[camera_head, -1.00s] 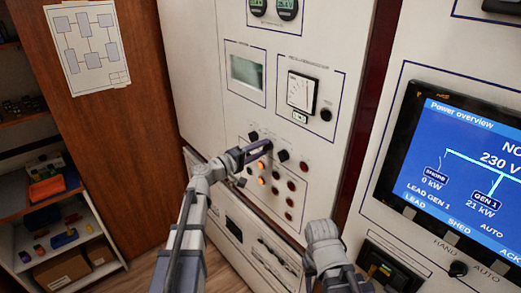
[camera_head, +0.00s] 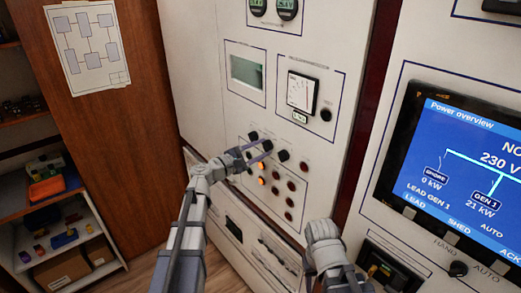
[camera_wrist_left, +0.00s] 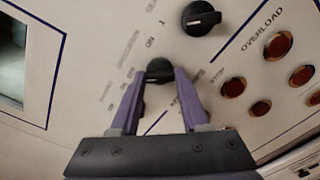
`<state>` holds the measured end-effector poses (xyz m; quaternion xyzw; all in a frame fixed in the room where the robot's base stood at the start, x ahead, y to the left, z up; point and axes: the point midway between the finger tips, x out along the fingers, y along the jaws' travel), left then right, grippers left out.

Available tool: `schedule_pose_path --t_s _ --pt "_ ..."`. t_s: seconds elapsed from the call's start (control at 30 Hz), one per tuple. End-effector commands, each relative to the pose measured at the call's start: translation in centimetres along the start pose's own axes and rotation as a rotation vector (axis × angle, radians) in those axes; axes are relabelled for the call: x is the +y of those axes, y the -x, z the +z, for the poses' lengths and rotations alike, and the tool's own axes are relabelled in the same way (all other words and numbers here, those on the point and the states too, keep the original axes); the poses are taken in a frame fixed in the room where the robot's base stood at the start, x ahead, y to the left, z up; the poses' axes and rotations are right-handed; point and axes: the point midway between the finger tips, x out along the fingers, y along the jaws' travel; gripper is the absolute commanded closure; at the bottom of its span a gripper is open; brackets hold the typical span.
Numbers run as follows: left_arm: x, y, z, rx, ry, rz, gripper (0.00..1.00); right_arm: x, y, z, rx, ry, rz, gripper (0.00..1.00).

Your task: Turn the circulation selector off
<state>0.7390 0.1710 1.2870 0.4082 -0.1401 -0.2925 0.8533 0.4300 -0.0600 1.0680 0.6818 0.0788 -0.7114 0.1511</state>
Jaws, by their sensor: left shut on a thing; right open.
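Black selector knobs sit in a row on the white cabinet panel. My left gripper (camera_head: 262,151) reaches the middle knob (camera_head: 267,145) of that row. In the left wrist view, the two purple fingers of my left gripper (camera_wrist_left: 163,88) are shut on a black knob (camera_wrist_left: 160,68), one finger on each side. The small lettering around the knob is too blurred to confirm as the circulation selector's label. A neighbouring black knob (camera_wrist_left: 201,18) stands free beside it. My right gripper (camera_head: 322,235) is low in the head view, away from the knobs, its fingers hard to make out.
Orange and dark red indicator lamps (camera_head: 290,186) lie just below the knobs. A blue display screen (camera_head: 455,165) is on the right cabinet. A white meter (camera_head: 301,92) is above. Shelves (camera_head: 45,215) with small items stand at the left.

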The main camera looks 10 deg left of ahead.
Motion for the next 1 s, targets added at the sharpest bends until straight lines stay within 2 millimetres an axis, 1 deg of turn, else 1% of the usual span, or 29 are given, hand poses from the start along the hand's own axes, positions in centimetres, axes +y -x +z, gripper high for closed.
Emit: schedule_pose_path --t_s 0.13,0.37,0.83,0.87,1.0 --pt "-0.07 0.02 -0.01 0.000 0.060 -0.002 1.00 0.00 -0.02 0.00 0.000 0.000 0.000 0.50" --pt "-0.09 0.02 0.00 0.000 0.111 -0.002 1.00 0.00 -0.03 0.00 0.000 0.000 0.000 0.50" --pt "-0.10 0.02 0.01 0.000 0.123 -0.003 1.00 0.00 -0.03 0.00 0.000 0.000 0.000 0.50" --pt "-0.10 0.02 0.01 0.000 0.123 -0.003 0.53 0.00 -0.03 0.00 0.000 0.000 0.000 0.50" --pt "-0.08 0.01 0.01 0.000 0.122 -0.002 0.38 0.00 -0.02 0.00 0.000 0.000 0.000 0.50"
